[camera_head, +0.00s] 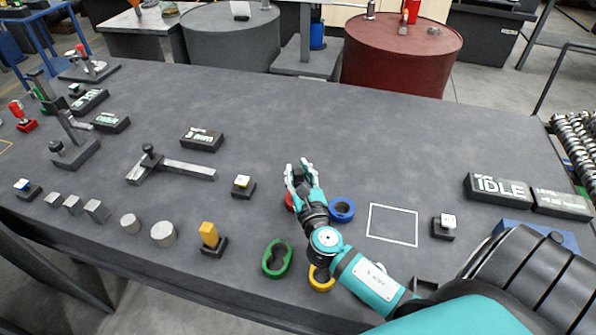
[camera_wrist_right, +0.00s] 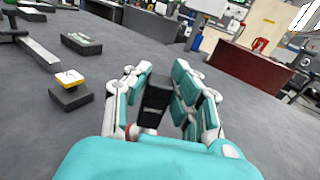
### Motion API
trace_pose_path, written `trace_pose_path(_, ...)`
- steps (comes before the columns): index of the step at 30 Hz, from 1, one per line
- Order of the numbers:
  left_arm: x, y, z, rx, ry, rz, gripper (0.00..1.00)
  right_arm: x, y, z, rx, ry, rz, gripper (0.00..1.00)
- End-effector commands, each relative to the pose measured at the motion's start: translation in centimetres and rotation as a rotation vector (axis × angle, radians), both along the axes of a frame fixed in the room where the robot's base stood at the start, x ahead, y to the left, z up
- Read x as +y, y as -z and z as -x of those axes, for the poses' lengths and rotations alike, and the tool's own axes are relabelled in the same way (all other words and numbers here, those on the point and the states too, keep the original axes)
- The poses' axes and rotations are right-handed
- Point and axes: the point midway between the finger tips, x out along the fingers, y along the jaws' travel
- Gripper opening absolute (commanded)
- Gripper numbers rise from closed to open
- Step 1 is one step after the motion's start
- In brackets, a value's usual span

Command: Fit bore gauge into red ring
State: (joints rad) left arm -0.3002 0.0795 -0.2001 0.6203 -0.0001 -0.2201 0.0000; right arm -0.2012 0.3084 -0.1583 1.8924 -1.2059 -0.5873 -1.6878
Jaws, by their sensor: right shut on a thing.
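My right gripper (camera_head: 301,173) is above the table near the red ring. In the wrist view the right gripper (camera_wrist_right: 165,95) is shut on a dark, block-like part (camera_wrist_right: 156,96), which looks like the bore gauge's handle. The gauge's lower end is mostly hidden by my fingers and palm. The red ring (camera_head: 289,202) lies on the table just left of my wrist, mostly hidden behind it in the head view. A sliver of red (camera_wrist_right: 128,131) shows below the fingers in the wrist view. I cannot tell whether gauge and ring touch. My left gripper is not in view.
A blue ring (camera_head: 342,204), a green double ring (camera_head: 266,262) and a yellow ring (camera_head: 312,279) lie close around my right arm. The table's far middle is clear.

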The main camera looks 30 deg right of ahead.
Motion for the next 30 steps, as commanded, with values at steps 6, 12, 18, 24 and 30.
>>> trace_pose_path(6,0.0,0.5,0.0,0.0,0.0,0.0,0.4,0.0,0.6,0.0,-0.002,0.0,0.001,0.0)
trace_pose_path(12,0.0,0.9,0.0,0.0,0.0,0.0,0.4,0.0,1.1,0.0,-0.002,0.0,0.002,0.0)
trace_pose_path(18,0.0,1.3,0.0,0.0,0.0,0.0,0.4,0.0,1.5,0.0,-0.002,0.0,0.002,0.0)
trace_pose_path(24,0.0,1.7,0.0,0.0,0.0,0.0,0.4,0.0,2.0,0.0,-0.003,0.0,0.001,0.0)
trace_pose_path(30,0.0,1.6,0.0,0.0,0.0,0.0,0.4,0.0,2.0,0.0,-0.002,0.0,0.001,0.42)
